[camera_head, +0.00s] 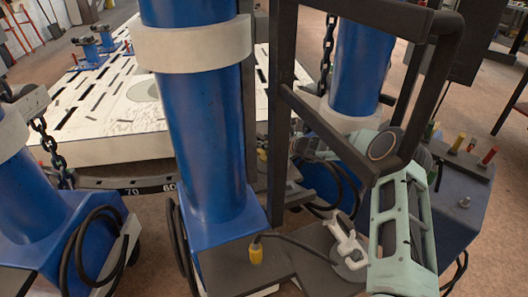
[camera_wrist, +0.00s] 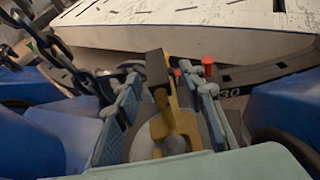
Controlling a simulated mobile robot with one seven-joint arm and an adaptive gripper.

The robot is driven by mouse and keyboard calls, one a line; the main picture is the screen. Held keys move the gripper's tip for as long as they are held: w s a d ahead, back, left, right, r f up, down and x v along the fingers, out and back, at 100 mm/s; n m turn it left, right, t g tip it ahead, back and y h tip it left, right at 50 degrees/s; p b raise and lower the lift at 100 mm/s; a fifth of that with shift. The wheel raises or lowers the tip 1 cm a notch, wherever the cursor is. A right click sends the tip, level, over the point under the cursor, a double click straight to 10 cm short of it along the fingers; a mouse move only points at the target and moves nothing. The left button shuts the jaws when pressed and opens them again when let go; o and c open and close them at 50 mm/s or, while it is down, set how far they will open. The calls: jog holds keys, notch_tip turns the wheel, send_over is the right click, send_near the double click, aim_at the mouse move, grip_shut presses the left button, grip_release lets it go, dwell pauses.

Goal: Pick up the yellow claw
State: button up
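The yellow claw (camera_wrist: 175,118) stands between the two fingers of my gripper (camera_wrist: 166,112) in the wrist view. A dark grey block-like piece (camera_wrist: 157,70) rises at its upper end, and a grey rounded part (camera_wrist: 174,145) shows at its near end. The fingers are spread, one on each side of the claw. A gap shows on the left, while the claw is close to the right finger; I cannot tell whether they touch.
The dark upright frame (camera_head: 283,100) and blue columns (camera_head: 205,140) crowd the arm in the head view. Red and yellow pegs (camera_head: 489,156) stand at right. A slotted white table (camera_head: 110,145) is behind.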

grip_shut()
jog(key=shift+r, duration=0.1)
dwell(0.3)
jog(key=shift+r, duration=0.1)
jog(key=shift+w+r, duration=0.1)
jog(key=shift+r, duration=0.15)
notch_tip(320, 180, up, 3)
jog(key=shift+d+p, duration=0.15)
jog(key=shift+p, duration=0.4)
jog(key=s+d+r+p, duration=0.1)
jog(key=s+d+r, duration=0.2)
jog(key=s, duration=0.3)
jog(key=s+d+r+p, duration=0.1)
jog(key=s+d+r, duration=0.2)
jog(key=s+r, duration=0.3)
jog(key=shift+d+r, duration=0.15)
jog(key=shift+d, duration=0.25)
jog(key=shift+s, duration=0.1)
